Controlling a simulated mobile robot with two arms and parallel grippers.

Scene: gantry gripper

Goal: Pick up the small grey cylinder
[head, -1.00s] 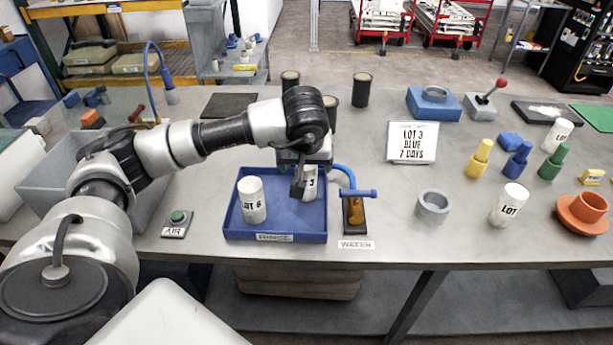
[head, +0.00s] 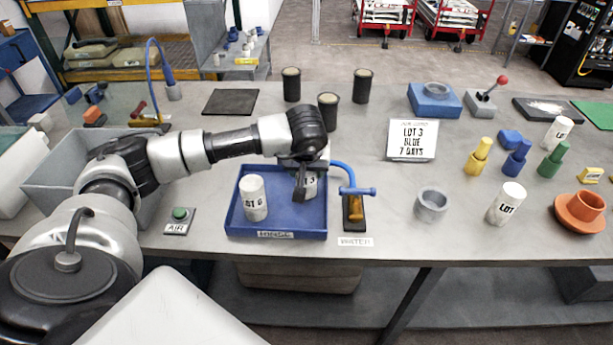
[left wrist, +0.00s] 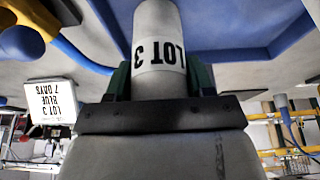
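A pale grey cylinder labelled LOT 3 (head: 311,187) stands in the blue tray (head: 277,230), near its right side. It also shows in the left wrist view (left wrist: 159,50), upright in line with my gripper. My left gripper (head: 304,178) reaches down to it from above. In the left wrist view its dark green fingers (left wrist: 160,85) lie close against both sides of the cylinder, with no clear gap. The gripper hides the cylinder's top end. A similar cylinder marked LOT 6 (head: 255,199) stands to the left in the tray. My right gripper is out of view.
A blue-handled tap (head: 357,191) stands just right of the tray, its blue hose near my gripper. A LOT 3 sign (head: 412,140), a grey ring (head: 431,204) and another LOT cylinder (head: 507,204) are to the right.

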